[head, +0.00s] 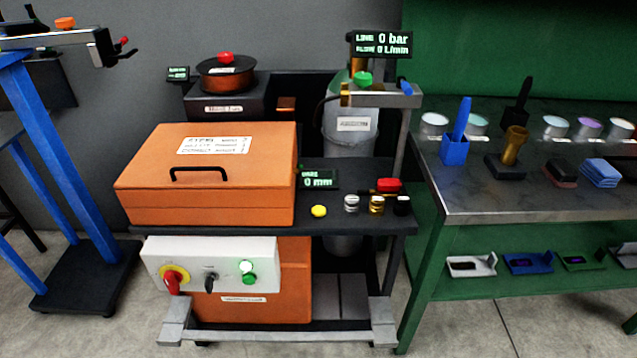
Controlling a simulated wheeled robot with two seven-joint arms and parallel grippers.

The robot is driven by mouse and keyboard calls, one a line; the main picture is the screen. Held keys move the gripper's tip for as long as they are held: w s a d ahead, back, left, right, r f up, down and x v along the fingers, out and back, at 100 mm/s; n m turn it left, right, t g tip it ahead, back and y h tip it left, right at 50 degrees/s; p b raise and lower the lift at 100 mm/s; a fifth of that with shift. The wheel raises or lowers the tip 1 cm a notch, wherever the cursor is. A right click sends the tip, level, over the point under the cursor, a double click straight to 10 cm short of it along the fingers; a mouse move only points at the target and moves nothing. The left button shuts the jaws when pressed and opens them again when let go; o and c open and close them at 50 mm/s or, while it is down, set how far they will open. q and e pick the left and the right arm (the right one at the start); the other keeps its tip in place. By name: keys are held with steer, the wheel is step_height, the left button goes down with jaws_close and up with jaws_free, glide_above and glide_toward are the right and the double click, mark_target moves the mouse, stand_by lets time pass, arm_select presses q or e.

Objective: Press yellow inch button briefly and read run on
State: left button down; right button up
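A yellow button (319,211) sits on the dark shelf of the cart (350,225), just right of the orange box. A small display (318,180) behind it reads 0 mm; its upper line is too small to read surely. Nothing touches or covers the yellow button. Neither of my grippers shows in the head view.
The closed orange box (215,165) stands left of the button. Silver (351,203), brass (376,204) and black (402,205) knobs and a red part (389,185) are to its right. A white control panel (210,264) is below. A green workbench (530,205) stands right.

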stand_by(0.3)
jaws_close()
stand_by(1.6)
